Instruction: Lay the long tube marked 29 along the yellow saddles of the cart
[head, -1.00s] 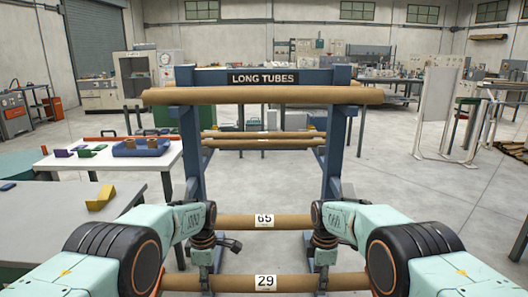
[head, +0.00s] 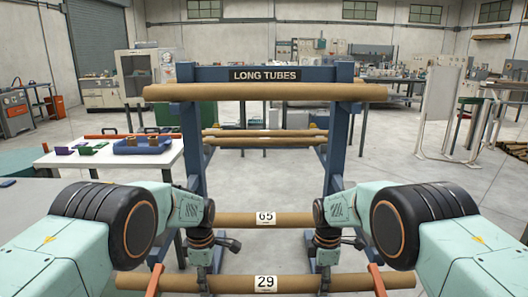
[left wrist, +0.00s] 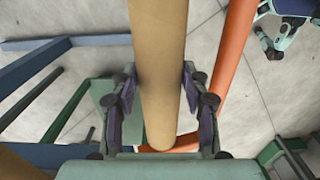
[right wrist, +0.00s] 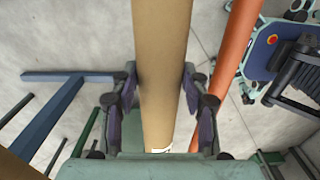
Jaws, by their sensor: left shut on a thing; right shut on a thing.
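The long tube marked 29 (head: 238,284) is a brown cardboard tube with a white label, lying level across the bottom of the head view. My left gripper (head: 204,283) is shut on it left of the label. My right gripper (head: 325,281) is shut on it right of the label. In the left wrist view the tube (left wrist: 158,60) runs between the left fingers (left wrist: 160,100); in the right wrist view the tube (right wrist: 160,60) runs between the right fingers (right wrist: 160,100). The cart's yellow saddles are not visible.
A blue rack (head: 188,135) signed LONG TUBES stands ahead with several tubes, including tube 65 (head: 238,219) just beyond tube 29. Orange bars (head: 155,281) (head: 376,281) show near both tube ends. A white table (head: 110,158) with a blue tray (head: 143,147) is at left. Open floor lies right.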

